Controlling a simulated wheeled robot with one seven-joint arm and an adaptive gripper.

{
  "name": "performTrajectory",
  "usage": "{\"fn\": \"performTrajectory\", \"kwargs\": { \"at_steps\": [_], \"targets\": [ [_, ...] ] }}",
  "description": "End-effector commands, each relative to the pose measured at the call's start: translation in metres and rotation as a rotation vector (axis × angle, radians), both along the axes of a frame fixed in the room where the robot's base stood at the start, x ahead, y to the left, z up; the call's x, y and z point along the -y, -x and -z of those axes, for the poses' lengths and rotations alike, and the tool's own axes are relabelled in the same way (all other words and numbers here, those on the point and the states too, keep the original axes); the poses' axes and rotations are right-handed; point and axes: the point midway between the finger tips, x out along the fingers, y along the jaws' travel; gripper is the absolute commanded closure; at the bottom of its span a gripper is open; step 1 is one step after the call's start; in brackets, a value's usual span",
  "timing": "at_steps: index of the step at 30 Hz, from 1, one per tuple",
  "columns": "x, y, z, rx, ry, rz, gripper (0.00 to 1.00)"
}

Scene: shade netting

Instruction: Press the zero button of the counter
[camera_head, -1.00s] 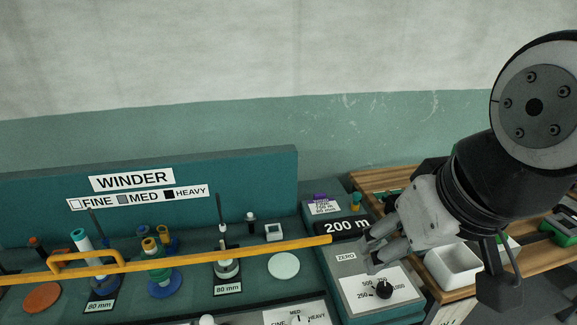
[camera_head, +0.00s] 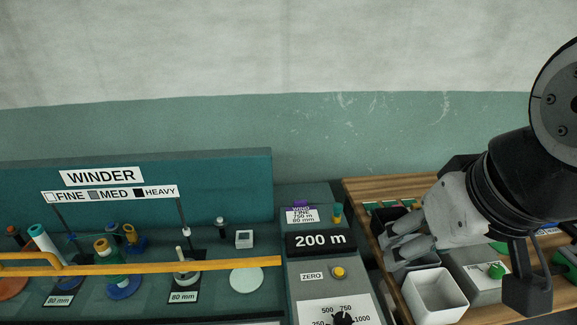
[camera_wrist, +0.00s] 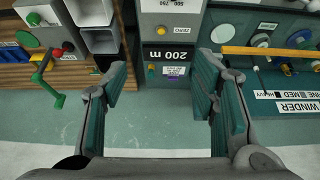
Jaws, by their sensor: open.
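The counter (camera_head: 300,257) is a grey box with a black "200 m" display (camera_head: 320,241). Its zero button (camera_head: 339,272) is small, round and yellow, beside the "ZERO" label (camera_head: 311,276). The button is in plain view and also shows near the top of the wrist view (camera_wrist: 162,29), just above the display (camera_wrist: 168,56). My gripper (camera_head: 396,254) is to the right of the counter in the head view, over the trays, apart from the button. In the wrist view my gripper (camera_wrist: 160,85) has its two fingers spread wide with nothing between them.
A dial (camera_head: 343,318) sits below the button. A yellow rail (camera_head: 200,265) crosses the winder board (camera_head: 230,180) at left. White tray (camera_head: 436,298) and a grey box with a green knob (camera_head: 496,271) stand on the wooden bench (camera_head: 395,187) at right.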

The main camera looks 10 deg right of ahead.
Motion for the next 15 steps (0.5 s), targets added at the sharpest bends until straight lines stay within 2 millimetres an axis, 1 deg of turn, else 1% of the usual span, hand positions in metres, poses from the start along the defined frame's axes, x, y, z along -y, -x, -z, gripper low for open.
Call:
{"fn": "performTrajectory", "kwargs": {
  "at_steps": [3, 4, 5, 6, 8, 9, 10, 11, 14, 15],
  "targets": [
    [0.0, 0.0, 0.0, 0.0, 0.0, 0.0, 0.46],
    [0.0, 0.0, 0.0, 0.0, 0.0, 0.0, 0.51],
    [0.0, 0.0, 0.0, 0.0, 0.0, 0.001, 0.57],
    [0.0, -0.001, 0.0, -0.001, -0.002, 0.005, 0.67],
    [0.0, -0.004, 0.001, -0.006, -0.008, 0.017, 0.8],
    [0.0, -0.007, 0.003, -0.013, -0.015, 0.033, 0.89],
    [0.0, -0.01, 0.004, -0.019, -0.023, 0.05, 0.96],
    [0.0, -0.014, 0.005, -0.025, -0.032, 0.07, 1.0],
    [0.0, -0.032, 0.012, -0.056, -0.071, 0.166, 1.0],
    [0.0, -0.04, 0.015, -0.07, -0.089, 0.213, 1.0]
  ]
}}
